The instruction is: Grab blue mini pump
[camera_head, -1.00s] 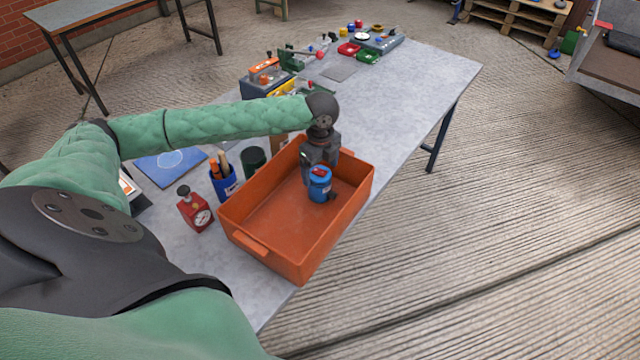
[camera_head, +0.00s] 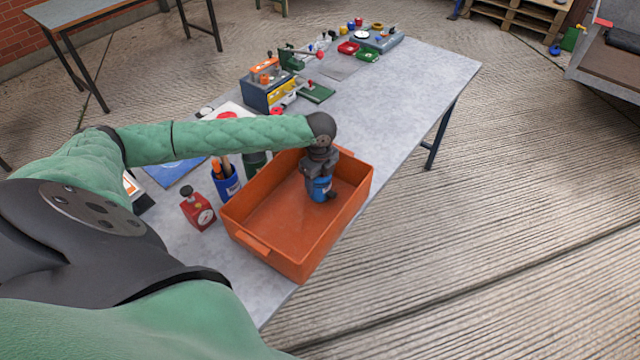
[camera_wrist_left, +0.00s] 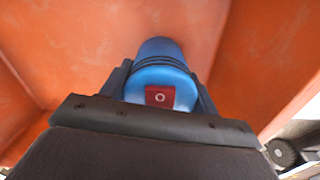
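The blue mini pump (camera_head: 321,189) stands inside the orange crate (camera_head: 270,247), near its far end. In the left wrist view the pump (camera_wrist_left: 155,75) shows a blue body with dark rings and a red label with a white mark. My left gripper (camera_head: 318,180) is lowered over the pump from above and hides its upper part in the head view. In the left wrist view one finger lies close along each side of the pump. I cannot tell whether the fingers press on it. My right gripper is not in view.
A dark green cup is partly hidden behind my arm. Toolboxes and small trays stand farther back. The table's right side is clear.

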